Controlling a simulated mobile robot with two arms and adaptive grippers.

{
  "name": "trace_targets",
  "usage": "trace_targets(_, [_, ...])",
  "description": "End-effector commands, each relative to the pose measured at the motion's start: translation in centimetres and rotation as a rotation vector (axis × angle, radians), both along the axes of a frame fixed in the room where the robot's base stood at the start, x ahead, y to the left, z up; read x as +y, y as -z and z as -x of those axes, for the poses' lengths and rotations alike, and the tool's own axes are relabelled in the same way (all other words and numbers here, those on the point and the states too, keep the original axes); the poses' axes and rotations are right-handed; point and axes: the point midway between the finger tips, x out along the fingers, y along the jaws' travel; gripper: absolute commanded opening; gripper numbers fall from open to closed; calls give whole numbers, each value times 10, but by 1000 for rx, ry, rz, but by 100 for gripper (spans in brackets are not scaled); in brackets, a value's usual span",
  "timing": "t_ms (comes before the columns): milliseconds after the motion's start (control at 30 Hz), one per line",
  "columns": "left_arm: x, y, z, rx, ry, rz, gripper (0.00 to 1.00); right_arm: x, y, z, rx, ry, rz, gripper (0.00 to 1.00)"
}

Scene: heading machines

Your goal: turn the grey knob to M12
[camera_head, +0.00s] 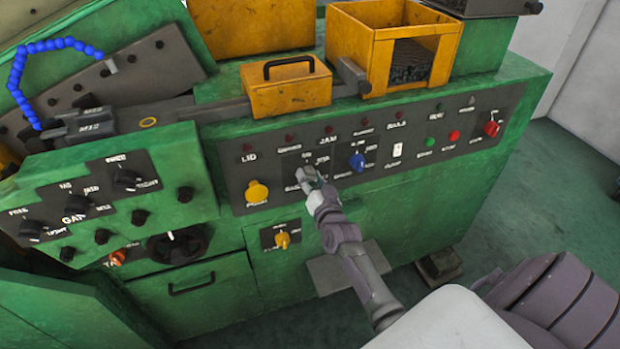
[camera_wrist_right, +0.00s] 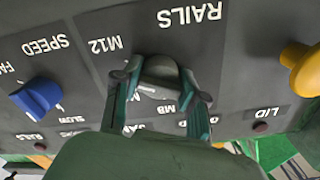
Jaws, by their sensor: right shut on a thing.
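The grey knob (camera_wrist_right: 160,68) sits on the dark control panel, between the fingers of my right gripper (camera_wrist_right: 162,88) in the right wrist view. My right gripper is shut on this knob. In the head view the right gripper (camera_head: 309,180) reaches the panel from below and covers most of the knob. The label M12 (camera_wrist_right: 105,45) is readable beside the knob in the upside-down wrist picture. Other labels below the knob are partly hidden by the fingers. I cannot tell exactly which label the knob points to. My left gripper is not in view.
A blue knob (camera_head: 357,162) is right of the grey knob, and a yellow knob (camera_head: 257,192) is left. A white switch (camera_head: 397,149) and a red knob (camera_head: 491,128) are farther right. Yellow bins (camera_head: 290,88) stand above the panel. A smaller yellow knob (camera_head: 282,240) is below.

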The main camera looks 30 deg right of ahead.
Motion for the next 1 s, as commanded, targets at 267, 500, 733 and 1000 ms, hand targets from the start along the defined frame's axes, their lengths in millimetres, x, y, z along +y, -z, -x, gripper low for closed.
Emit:
trace_targets(267, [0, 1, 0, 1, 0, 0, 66, 0, 0, 0, -16, 0, -72, 7])
trace_targets(500, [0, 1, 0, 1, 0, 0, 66, 0, 0, 0, -19, 0, -84, 7])
trace_targets(733, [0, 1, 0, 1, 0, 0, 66, 0, 0, 0, -19, 0, -84, 7])
trace_targets(1000, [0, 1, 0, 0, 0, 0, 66, 0, 0, 0, -20, 0, -83, 67])
